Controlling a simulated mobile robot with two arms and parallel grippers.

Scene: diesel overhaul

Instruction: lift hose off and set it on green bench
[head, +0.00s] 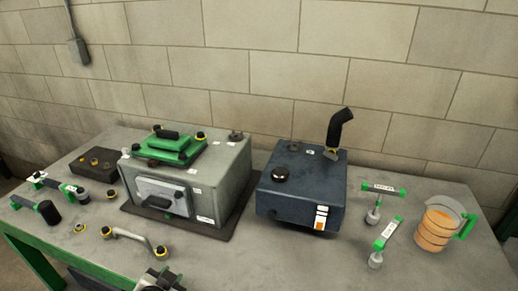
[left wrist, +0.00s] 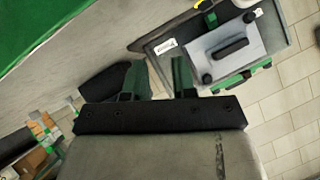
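The hose (head: 341,128) is a short black bent tube. It stands upright on the back right of the dark blue tank (head: 285,190) in the head view, with a metal fitting at its foot.
The grey bench top (head: 75,238) has green legs. Left of the tank stands a grey box (head: 215,172) with a green block (head: 172,148). An orange jug (head: 436,229) and green-tagged parts (head: 388,232) stand at right. A block wall closes the back.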

